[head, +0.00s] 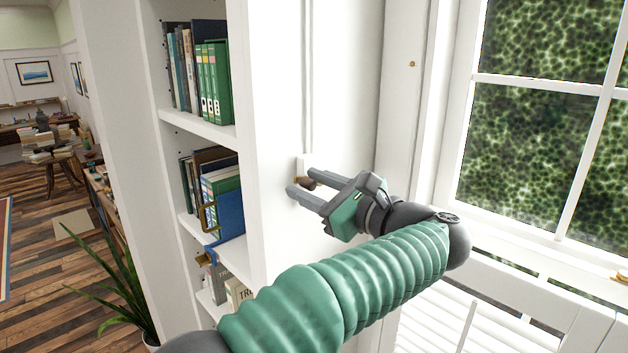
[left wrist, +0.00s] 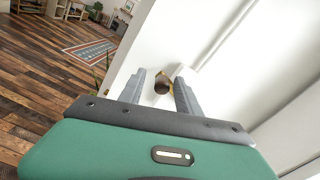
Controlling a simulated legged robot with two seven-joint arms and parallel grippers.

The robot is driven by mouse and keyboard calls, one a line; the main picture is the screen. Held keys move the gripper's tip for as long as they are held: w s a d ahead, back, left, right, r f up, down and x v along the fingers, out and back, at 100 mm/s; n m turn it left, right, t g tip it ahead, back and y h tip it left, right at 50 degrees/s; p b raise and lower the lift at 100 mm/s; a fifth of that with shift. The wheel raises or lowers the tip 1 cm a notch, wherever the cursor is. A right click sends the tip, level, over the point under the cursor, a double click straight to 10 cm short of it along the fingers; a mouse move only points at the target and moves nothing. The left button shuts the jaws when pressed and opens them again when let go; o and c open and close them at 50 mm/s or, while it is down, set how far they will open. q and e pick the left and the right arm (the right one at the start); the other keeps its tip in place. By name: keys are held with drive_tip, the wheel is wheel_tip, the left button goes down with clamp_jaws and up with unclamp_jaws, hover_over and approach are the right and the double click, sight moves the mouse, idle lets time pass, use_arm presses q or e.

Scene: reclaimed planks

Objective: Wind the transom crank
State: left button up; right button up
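The transom crank shows in the head view as a small white housing (head: 304,163) on the white wall panel, with a dark brown knob (head: 309,184) and a bit of brass. A thin vertical rod or groove runs up the panel above it. My left gripper (head: 300,181) is at the crank, its two grey fingers apart on either side of the knob. In the left wrist view the brown knob (left wrist: 161,84) sits between the open fingers (left wrist: 160,86), with a visible gap on each side. The housing is partly hidden by the fingers. My right gripper is not in view.
A white bookcase (head: 197,127) with books stands left of the panel. A paned window (head: 535,150) is at the right, with white slats (head: 440,315) below. A green plant (head: 125,285) stands at lower left. Wooden floor (head: 40,240) lies open beyond.

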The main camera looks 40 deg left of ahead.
use_arm(q)
drive_tip(key=shift+a+f, duration=0.1)
drive_tip(key=shift+a, duration=0.15)
drive_tip(key=shift+d, duration=0.5)
drive_tip(key=shift+w+d, duration=0.3)
drive_tip(key=shift+d, duration=0.1)
drive_tip(key=c, duration=0.5)
drive_tip(key=shift+s+a, duration=0.1)
drive_tip(key=shift+s, duration=0.1)
clamp_jaws()
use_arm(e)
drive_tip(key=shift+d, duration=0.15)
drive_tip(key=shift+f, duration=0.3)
